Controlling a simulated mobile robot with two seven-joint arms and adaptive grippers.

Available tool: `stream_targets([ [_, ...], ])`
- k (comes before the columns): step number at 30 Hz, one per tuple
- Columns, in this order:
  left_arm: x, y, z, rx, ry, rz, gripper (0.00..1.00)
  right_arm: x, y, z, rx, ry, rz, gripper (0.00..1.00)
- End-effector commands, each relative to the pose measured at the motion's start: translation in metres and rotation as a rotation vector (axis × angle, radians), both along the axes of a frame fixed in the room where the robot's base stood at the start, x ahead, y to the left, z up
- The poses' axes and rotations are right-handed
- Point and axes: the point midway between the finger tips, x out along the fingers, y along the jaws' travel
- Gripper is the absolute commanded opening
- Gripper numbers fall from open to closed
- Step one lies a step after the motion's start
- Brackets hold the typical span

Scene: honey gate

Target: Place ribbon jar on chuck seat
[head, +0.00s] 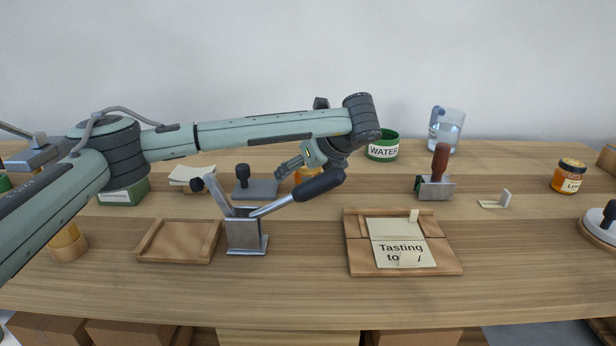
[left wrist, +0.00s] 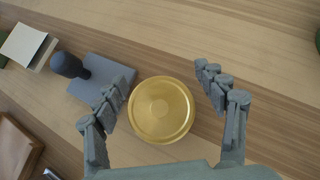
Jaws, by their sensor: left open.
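A round gold lid (left wrist: 161,109) sits between the spread fingers of my left gripper (left wrist: 163,78) in the left wrist view, with a gap on each side. In the head view an amber jar (head: 302,174) is mostly hidden behind my left gripper (head: 287,166), which is open. No ribbon shows on it, so I cannot tell if it is the ribbon jar. I cannot tell which fixture is the chuck seat. My right gripper is not in view.
A grey plate with a black knob (head: 255,188) lies beside the gold-lidded jar. A metal stand with a black-handled lever (head: 246,236) is in front. A wooden tray (head: 148,255) and a sign board (head: 355,262) flank it.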

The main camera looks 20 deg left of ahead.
Motion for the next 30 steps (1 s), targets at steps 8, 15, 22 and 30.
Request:
stream_targets([
  [8, 0.0, 0.0, 0.0, -0.001, 0.001, 0.0, 0.41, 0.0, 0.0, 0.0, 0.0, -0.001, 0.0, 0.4],
  [15, 0.0, 0.0, 0.0, -0.001, 0.001, 0.0, 0.11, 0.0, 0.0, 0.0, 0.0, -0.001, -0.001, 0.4],
  [22, 0.0, 0.0, 0.001, -0.001, -0.001, 0.0, 0.0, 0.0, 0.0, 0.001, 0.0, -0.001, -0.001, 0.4],
  [30, 0.0, -0.001, 0.017, -0.002, -0.004, 0.001, 0.0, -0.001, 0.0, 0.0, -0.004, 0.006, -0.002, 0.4],
])
